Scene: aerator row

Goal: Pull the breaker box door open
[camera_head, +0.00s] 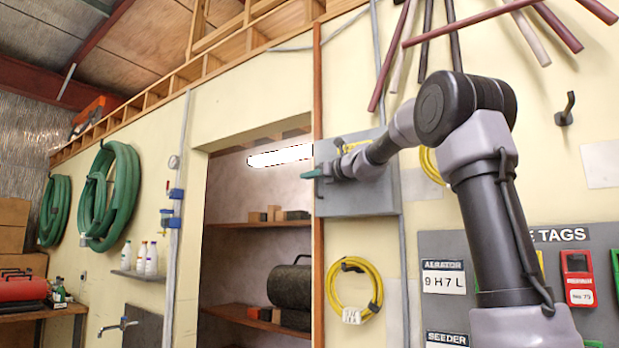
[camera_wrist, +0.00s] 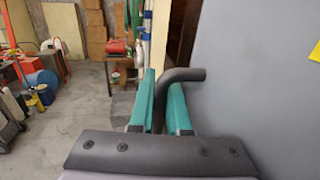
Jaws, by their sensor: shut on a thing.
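The breaker box (camera_head: 362,204) is a flat grey box on the cream wall, left of my arm in the head view. Its grey door face (camera_wrist: 255,75) fills the right side of the wrist view. A dark, bent bar handle (camera_wrist: 188,75) sticks out beside that face. My gripper (camera_wrist: 160,105) has its two teal fingers on either side of the handle and is shut on it. In the head view my gripper (camera_head: 314,174) is at the box's left edge, and my wrist hides part of the box. I cannot tell whether the door stands ajar.
Left of the box is a recess with wooden shelves (camera_head: 250,224) and a dark tank (camera_head: 290,286). A coiled yellow cable (camera_head: 353,288) hangs below the box. A grey tag board (camera_head: 500,262) is at right, and long handles hang above. Open floor (camera_wrist: 88,105) shows in the wrist view.

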